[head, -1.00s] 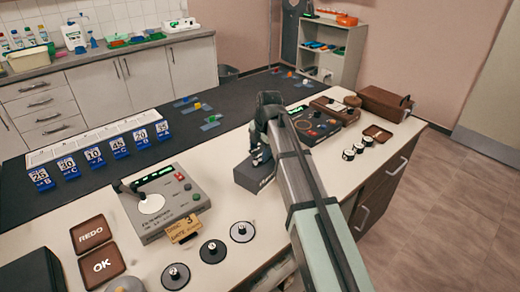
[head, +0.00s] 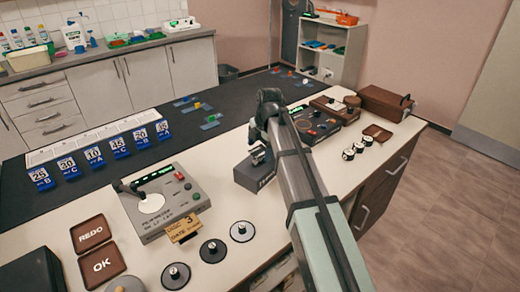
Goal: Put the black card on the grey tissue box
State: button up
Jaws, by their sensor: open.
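A dark grey box (head: 256,177) with pale lettering on its front, which looks like the grey tissue box, stands on the white counter near the middle of the head view. My gripper (head: 259,158) is open, small in the picture, just above the top of this box. I cannot tell whether the fingers touch it. My arm and wrist hide part of the box's right side and top. I cannot make out the black card; it may be hidden behind my gripper or too dark and small to see.
A grey scale-like device (head: 165,203) with a tag stands to the left, with several round weights (head: 213,251) in front. REDO (head: 91,233) and OK (head: 102,266) trays lie at the lower left. A control panel (head: 316,122) stands behind my arm. The dark mat (head: 230,105) has bare areas.

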notch_tip(320, 180, up, 11)
jog(key=s+d, duration=0.1)
jog(key=shift+s+d, duration=0.35)
dwell(0.3)
